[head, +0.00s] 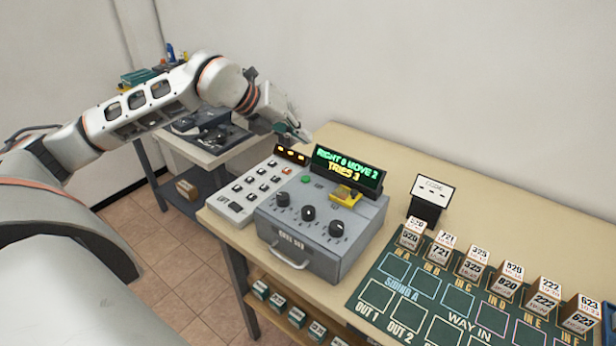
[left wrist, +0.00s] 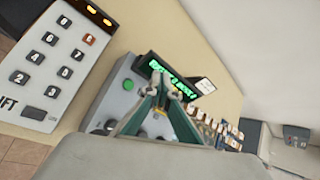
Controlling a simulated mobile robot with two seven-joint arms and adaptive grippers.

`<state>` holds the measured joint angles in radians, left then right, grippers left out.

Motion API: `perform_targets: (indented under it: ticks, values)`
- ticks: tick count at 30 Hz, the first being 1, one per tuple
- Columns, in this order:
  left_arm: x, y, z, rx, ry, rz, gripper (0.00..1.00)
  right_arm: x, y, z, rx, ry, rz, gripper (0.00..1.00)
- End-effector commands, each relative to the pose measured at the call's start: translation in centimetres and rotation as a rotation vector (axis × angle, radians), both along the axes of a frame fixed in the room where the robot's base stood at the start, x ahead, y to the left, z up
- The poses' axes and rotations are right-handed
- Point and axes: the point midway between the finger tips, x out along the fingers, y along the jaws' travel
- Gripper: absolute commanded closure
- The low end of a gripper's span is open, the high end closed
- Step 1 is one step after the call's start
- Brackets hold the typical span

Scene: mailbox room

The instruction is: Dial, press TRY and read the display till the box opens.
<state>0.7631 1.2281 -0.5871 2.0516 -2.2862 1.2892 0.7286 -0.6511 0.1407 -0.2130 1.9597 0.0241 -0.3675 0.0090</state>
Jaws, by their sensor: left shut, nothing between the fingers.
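The grey box (head: 330,245) stands on the table with three black dials on its sloped front: left (head: 283,199), middle (head: 308,213) and right (head: 337,230). Its display (head: 347,170) reads what looks like "RIGHT 0 MOVE 2" in green and "TRIES 3" in yellow; the first digit is unsure. A round green button (head: 306,180) sits below the display's left end; I cannot read a TRY label. My right gripper is not in view.
A keypad unit (head: 243,205) with a small lit display (head: 291,154) stands left of the box. A yellow part (head: 346,195) sits on the box top. A green mat (head: 400,290) with number blocks (head: 475,262) and a card on a black stand (head: 430,198) lie right.

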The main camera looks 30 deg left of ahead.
Motion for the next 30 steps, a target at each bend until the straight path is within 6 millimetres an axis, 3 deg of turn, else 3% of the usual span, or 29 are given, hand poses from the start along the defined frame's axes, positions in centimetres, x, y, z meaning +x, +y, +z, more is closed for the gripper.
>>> perform_targets:
  ticks: [11,23,30]
  values:
    - [0.0,-0.1,-1.2,-0.001,0.001,-0.002,1.00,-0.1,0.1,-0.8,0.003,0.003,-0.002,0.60]
    - [-0.1,-0.1,-6.2,-0.001,0.004,-0.003,1.00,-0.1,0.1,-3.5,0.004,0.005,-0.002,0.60]
    - [0.0,-0.1,-8.7,-0.001,0.003,-0.003,1.00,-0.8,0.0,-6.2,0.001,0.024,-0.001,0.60]
